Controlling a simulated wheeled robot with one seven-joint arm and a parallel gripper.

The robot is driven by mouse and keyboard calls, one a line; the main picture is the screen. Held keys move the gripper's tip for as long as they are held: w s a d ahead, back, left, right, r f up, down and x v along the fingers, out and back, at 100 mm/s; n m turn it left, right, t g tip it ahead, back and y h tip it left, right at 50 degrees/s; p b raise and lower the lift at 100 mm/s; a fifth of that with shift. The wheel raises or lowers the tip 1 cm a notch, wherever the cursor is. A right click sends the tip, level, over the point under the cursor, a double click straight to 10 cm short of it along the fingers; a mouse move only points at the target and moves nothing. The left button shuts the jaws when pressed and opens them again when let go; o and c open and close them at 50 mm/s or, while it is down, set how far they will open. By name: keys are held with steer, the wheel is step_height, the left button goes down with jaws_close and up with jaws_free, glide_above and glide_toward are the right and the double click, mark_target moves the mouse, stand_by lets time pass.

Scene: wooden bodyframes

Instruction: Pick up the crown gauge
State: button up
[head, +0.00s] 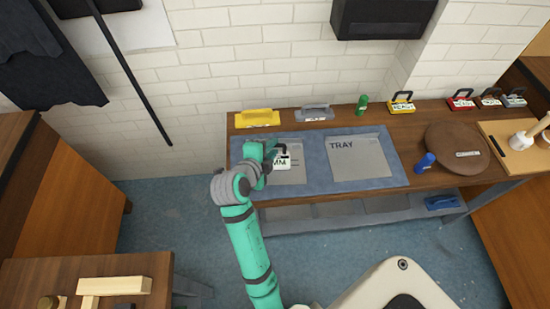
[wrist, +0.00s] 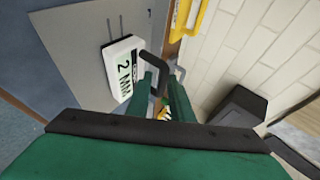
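The likely crown gauge is a white block marked "2 MM" (wrist: 124,68) with a black loop handle (wrist: 155,72), seen in the wrist view. In the head view the same white block (head: 283,161) shows over the left grey panel on the blue mat. My gripper (wrist: 165,76) is at the handle, with its green fingers apart and part of the handle between them. I cannot tell whether a finger touches it. In the head view my gripper (head: 270,152) is just left of the block and partly hides it.
A grey panel marked "TRAY" (head: 359,158) lies on the mat's right side. A yellow tool (head: 257,118), a grey tool (head: 314,113) and a green cylinder (head: 362,105) stand along the wall. Several handled tags, a brown disc (head: 457,142) and a blue object (head: 425,162) are farther right.

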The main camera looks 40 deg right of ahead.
steer(key=shift+x, duration=2.85)
steer(key=shift+w+r, duration=0.1)
steer(key=shift+r, duration=0.05)
jaws_close()
